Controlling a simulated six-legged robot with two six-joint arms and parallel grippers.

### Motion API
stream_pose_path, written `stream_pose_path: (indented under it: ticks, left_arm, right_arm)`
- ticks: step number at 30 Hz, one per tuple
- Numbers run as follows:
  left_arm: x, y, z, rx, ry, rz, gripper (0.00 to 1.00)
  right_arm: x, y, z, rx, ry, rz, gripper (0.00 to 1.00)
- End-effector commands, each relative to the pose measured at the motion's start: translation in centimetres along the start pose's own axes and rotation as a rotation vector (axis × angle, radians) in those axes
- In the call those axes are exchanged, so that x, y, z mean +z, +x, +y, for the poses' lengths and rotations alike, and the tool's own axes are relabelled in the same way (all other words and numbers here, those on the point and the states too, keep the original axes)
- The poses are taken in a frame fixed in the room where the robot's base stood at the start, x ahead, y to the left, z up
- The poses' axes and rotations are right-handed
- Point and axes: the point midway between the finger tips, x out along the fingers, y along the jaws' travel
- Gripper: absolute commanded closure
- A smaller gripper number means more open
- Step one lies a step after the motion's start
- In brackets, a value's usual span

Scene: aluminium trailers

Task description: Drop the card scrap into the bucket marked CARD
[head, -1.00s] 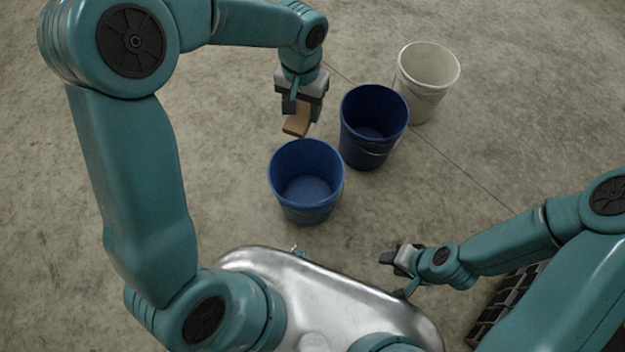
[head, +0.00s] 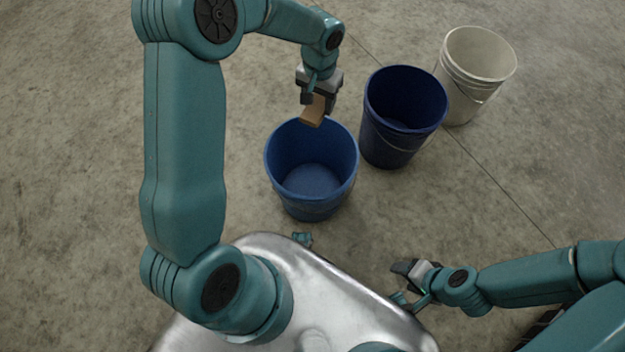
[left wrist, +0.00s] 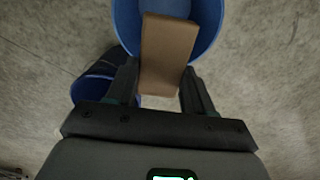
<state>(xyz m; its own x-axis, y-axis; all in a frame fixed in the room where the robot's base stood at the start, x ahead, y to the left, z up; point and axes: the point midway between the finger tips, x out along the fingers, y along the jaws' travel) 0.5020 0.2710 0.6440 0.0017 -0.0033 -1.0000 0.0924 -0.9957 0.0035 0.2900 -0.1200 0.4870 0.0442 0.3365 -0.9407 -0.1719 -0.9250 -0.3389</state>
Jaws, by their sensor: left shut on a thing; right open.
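The card scrap (head: 313,112) is a brown piece held in my left gripper (head: 318,98), which is shut on it. In the head view it shows at the back rim of the nearest blue bucket (head: 311,185). In the left wrist view the card scrap (left wrist: 168,52) lies between the fingers (left wrist: 158,88), its far part over the opening of a blue bucket (left wrist: 208,22). A darker blue bucket (head: 380,145) and a white bucket (head: 470,95) stand further right. No CARD marking is readable on any bucket. My right gripper (head: 408,272) is open and empty at lower right.
The three buckets stand in a slanting row on a bare concrete floor (head: 530,170). The darker blue bucket is close beside the nearest one. The visible bucket insides look empty.

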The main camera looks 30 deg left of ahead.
Motion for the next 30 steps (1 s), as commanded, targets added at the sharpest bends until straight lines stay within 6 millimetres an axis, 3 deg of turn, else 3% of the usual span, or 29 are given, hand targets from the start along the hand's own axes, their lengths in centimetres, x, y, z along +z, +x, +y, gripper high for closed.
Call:
stream_pose_path:
  ticks: [1,3,7,13,20,30]
  left_arm:
    - [-0.1,4.7,-0.8,0.0,-0.011,-0.002,0.77]
    - [-0.3,7.8,-1.7,-0.001,-0.019,-0.002,0.77]
    - [-0.7,11.8,-3.0,-0.002,-0.032,0.0,0.77]
    - [-1.0,14.3,-3.9,-0.003,-0.04,0.001,0.77]
    - [-1.2,15.7,-3.9,-0.003,-0.04,0.0,0.77]
    - [-1.3,19.8,-3.8,-0.002,-0.04,0.001,0.77]
  right_arm:
    - [-0.1,3.8,1.4,0.0,0.0,0.0,0.43]
    - [-0.1,5.9,2.1,0.0,0.001,0.0,0.43]
    - [-0.2,8.6,3.1,0.0,0.001,0.0,0.43]
    - [-0.2,10.1,3.7,0.0,0.001,0.001,0.43]
    - [-0.4,10.9,4.1,0.001,0.006,0.006,0.43]
    - [-1.1,13.2,5.4,0.003,0.024,0.024,0.43]
